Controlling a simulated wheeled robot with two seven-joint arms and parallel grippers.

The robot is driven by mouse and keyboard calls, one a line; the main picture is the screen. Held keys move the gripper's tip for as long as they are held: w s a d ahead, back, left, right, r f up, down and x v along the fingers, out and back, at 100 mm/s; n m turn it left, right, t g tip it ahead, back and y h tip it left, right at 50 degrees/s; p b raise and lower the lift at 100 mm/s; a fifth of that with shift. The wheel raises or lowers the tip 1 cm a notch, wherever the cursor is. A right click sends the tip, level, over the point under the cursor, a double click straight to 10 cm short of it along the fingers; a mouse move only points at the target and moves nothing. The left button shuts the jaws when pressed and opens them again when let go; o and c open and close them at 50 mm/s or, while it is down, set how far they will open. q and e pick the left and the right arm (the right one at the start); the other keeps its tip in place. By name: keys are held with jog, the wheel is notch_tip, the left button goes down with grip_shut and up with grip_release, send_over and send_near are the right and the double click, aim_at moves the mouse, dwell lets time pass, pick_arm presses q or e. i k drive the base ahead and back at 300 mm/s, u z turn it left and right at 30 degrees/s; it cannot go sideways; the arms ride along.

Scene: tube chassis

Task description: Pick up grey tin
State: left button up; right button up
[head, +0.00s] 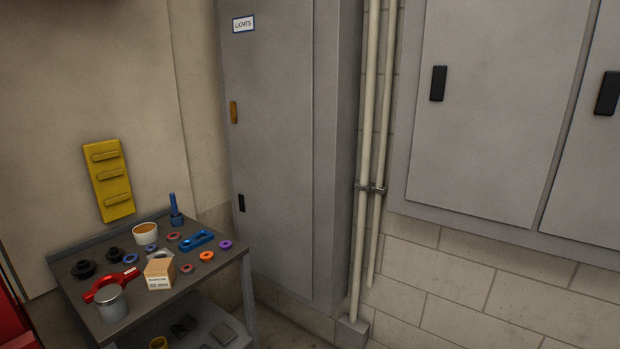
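A grey tin (112,303) stands upright near the front left edge of a dark-topped workbench (207,271), in the lower left of the head view. It is a short cylinder with a paler top. A red tool (108,284) lies right behind it; whether the two touch I cannot tell. Neither of my grippers shows in this view.
On the bench are a cardboard box (159,274), a white cup (145,233), a blue part (196,240), black knobs (83,269) and several coloured rings. A lower shelf holds more items. A grey cabinet (275,150) stands behind to the right.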

aim_at(111, 304)
jog(key=u, duration=3.2)
jog(key=i, duration=1.3)
jog(key=z, duration=2)
